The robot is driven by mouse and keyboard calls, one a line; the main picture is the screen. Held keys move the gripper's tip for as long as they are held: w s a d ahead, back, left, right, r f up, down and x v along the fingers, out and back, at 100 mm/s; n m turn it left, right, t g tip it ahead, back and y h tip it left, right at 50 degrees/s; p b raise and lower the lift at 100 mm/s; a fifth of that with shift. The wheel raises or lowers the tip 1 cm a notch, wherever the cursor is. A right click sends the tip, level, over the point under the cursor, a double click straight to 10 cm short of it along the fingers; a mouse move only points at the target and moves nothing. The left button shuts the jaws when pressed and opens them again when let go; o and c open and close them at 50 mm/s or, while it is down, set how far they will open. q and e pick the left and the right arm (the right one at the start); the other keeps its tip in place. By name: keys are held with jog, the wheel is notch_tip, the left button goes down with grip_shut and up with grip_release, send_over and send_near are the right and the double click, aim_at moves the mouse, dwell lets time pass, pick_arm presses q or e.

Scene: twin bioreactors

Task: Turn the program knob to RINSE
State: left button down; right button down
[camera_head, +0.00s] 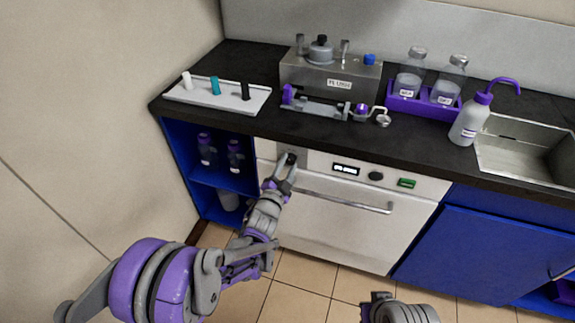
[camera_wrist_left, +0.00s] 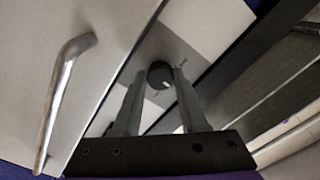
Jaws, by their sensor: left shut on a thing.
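The program knob (camera_wrist_left: 160,74) is a dark round dial with a light mark, on a grey plate with small printing around it that is too blurred to read. In the head view the plate (camera_head: 317,164) is at the left end of the white washer's front panel. My left gripper (camera_head: 288,163) reaches it from below and mostly hides the knob. In the left wrist view my left gripper (camera_wrist_left: 157,88) has its two fingers shut on either side of the knob. My right gripper (camera_head: 385,305) shows only partly at the bottom edge, away from the panel.
The panel also carries a display (camera_head: 345,169), a dark round control (camera_head: 376,176) and a green button (camera_head: 407,183). A bar handle (camera_head: 345,201) crosses the door below. The dark worktop (camera_head: 420,135) overhangs above, with a sink (camera_head: 530,155) at right. Open blue shelves stand left.

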dwell(0.3)
pick_arm(q)
jog(key=shift+c, duration=2.2)
grip_release()
jog(key=v, duration=1)
jog(key=shift+s, duration=0.4)
jog(key=shift+a+r, duration=0.1)
jog(key=shift+a, duration=0.05)
